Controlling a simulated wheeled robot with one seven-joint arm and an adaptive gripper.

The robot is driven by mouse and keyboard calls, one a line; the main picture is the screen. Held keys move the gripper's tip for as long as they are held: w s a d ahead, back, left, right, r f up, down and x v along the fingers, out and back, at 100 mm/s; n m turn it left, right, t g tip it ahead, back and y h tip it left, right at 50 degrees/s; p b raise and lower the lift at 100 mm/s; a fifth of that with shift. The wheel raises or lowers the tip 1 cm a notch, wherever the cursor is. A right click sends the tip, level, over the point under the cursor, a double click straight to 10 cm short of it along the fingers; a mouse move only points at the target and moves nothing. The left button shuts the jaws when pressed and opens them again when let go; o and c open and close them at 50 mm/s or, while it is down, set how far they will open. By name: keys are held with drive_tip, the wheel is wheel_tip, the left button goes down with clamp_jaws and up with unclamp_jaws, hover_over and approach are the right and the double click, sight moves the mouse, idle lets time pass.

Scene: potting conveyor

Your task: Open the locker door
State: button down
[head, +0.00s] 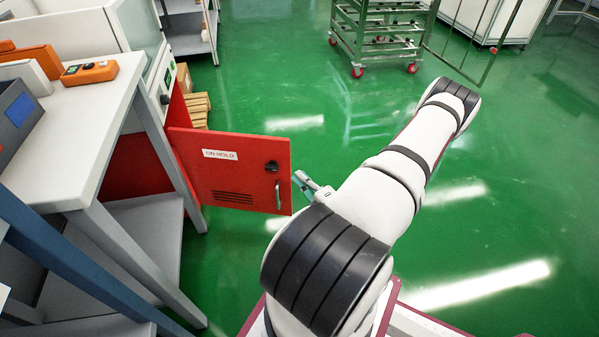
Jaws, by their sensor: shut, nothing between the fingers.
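The red locker door (229,170) stands swung out into the aisle, with its front face toward me. It bears a white "ON HOLD" label, a dark knob (271,166), vent slots and a metal pull handle (278,194) near its free right edge. Red locker body (138,168) shows behind the table legs; the inside of the locker is hidden. My gripper (299,176) is shut and empty, just right of the door's free edge. I cannot tell whether it touches the door. My arm hides part of the gripper.
A light worktable (75,135) with an orange handheld device (89,72) stands at the left, its leg close to the door. A wooden pallet (195,106) lies behind the door. A wheeled metal rack (380,30) stands at the back. Green floor right of the door is clear.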

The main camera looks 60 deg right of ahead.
drive_tip(key=b, duration=0.2)
approach(278, 143)
drive_tip(key=w+a, duration=0.2)
drive_tip(key=shift+w+d+b, duration=0.2)
drive_tip(key=shift+w+d, duration=0.15)
drive_tip(key=shift+d, duration=0.3)
drive_tip(key=shift+w+d+b, duration=0.25)
drive_tip(key=shift+w+d, duration=0.1)
drive_tip(key=shift+d, duration=0.3)
drive_tip(key=shift+w+d+b, duration=0.2)
drive_tip(key=shift+w+d, duration=0.2)
drive_tip(key=shift+d, duration=0.25)
